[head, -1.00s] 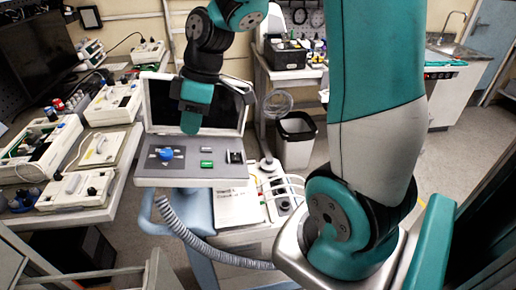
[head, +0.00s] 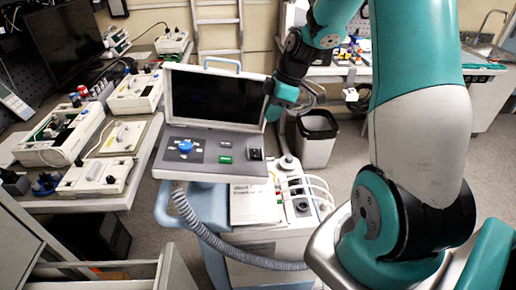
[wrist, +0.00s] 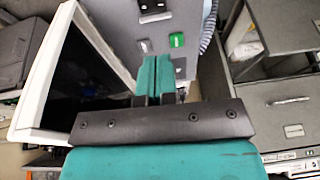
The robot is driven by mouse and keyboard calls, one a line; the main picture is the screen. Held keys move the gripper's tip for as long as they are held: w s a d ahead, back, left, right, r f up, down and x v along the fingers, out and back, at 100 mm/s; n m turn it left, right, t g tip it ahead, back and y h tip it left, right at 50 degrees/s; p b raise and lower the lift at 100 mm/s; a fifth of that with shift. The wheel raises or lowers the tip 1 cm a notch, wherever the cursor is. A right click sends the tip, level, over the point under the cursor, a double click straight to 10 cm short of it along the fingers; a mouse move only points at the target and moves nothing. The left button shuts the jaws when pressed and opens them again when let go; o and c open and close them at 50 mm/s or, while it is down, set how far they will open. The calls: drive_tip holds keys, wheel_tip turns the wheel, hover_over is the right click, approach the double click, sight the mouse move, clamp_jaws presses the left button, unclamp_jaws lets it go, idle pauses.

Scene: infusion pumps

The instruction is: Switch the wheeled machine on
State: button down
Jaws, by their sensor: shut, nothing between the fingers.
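The wheeled machine is a cart with a dark screen (head: 215,97) above a sloping grey control panel (head: 166,164). The panel has a blue knob (head: 184,146), a bright green button (head: 225,159) and a black switch block (head: 256,154) at its right end. My gripper (head: 272,113) is shut and empty beside the screen's right edge, above the panel's right end. In the wrist view, the shut fingertips (wrist: 153,62) point at the panel and hide part of it. The green button (wrist: 177,40) and a black-and-silver fitting (wrist: 155,8) show past them. No contact is visible.
A bench with several devices (head: 85,140) stands at left. A ribbed grey hose (head: 215,240) curves down the cart's front. White cables (head: 310,185) lie at its right. A bin (head: 316,140) stands behind at right. A drawer unit (wrist: 290,100) fills the wrist view's right.

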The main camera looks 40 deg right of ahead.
sight(255, 156)
drive_tip(key=p+x, duration=0.1)
drive_tip(key=x, duration=0.2)
drive_tip(key=p+x, duration=0.1)
drive_tip(key=x, duration=0.3)
drive_tip(key=p+x, duration=0.1)
drive_tip(key=x, duration=0.3)
drive_tip(key=shift+s+f, duration=0.1)
drive_tip(key=shift+s, duration=0.2)
drive_tip(key=shift+f, duration=0.65)
drive_tip(key=shift+f, duration=0.1)
drive_tip(key=shift+a+f+b, duration=0.15)
drive_tip(key=shift+f+b, duration=0.15)
drive_tip(key=shift+b, duration=0.25)
drive_tip(key=shift+r, duration=0.2)
drive_tip(key=shift+w+d+r+p, duration=0.3)
drive_tip(key=shift+w+d+p, duration=0.05)
drive_tip(key=shift+w+d, duration=0.2)
